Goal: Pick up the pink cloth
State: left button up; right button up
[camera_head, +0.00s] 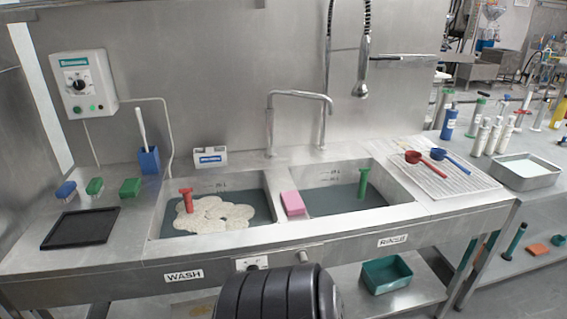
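The pink cloth (293,203) looks like a small, thick folded block. It rests near the front of the divider between the two sink basins. The left basin (160,213) is labelled WASH and holds foamy water. The right basin (400,188) is labelled RINSE and holds darker, clear water. Neither of my grippers shows in the head view, so their states and their distance from the cloth cannot be seen.
A red stopper handle (187,200) stands in the left basin and a green one (363,183) in the right. A faucet (325,104) rises behind the basins. A black tray (81,229) lies at left. Red (424,162) and blue (448,159) scoops lie at right.

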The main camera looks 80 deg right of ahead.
aim_at(293, 204)
jog(key=z, duration=2.8)
